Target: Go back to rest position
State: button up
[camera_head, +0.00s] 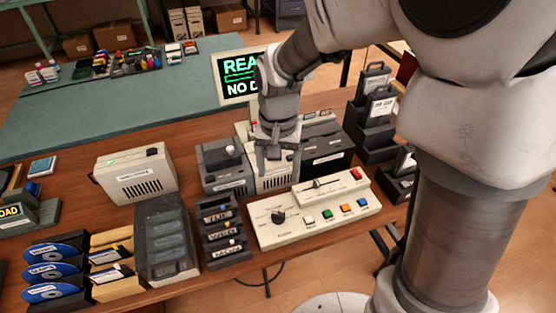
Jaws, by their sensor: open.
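My gripper (274,162) points down over the middle of the wooden table (75,215). It is open, and nothing shows between its fingers. It is in front of a cream vented box (273,182) and partly hides it. I cannot tell whether the fingers touch the box. My arm reaches in from the upper right and covers much of the right side of the view.
A cream control panel (315,212) with a knob and coloured buttons lies just in front. Grey boxes (226,170) stand beside the gripper. A monitor (236,82) stands behind. Dark holders (372,118) are at right. Blue discs (52,270) lie at front left.

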jog(key=shift+r, duration=0.4)
jog(key=s+d+r+n+t, duration=0.2)
jog(key=s+d+r+t, duration=0.3)
jog(key=s+d+r, duration=0.6)
notch_tip(320, 180, up, 3)
jog(key=shift+s+f+n+t, duration=0.2)
jog(key=shift+s+n+t, duration=0.15)
jog(key=shift+s, duration=0.65)
jog(key=shift+d, duration=0.1)
dwell(0.6)
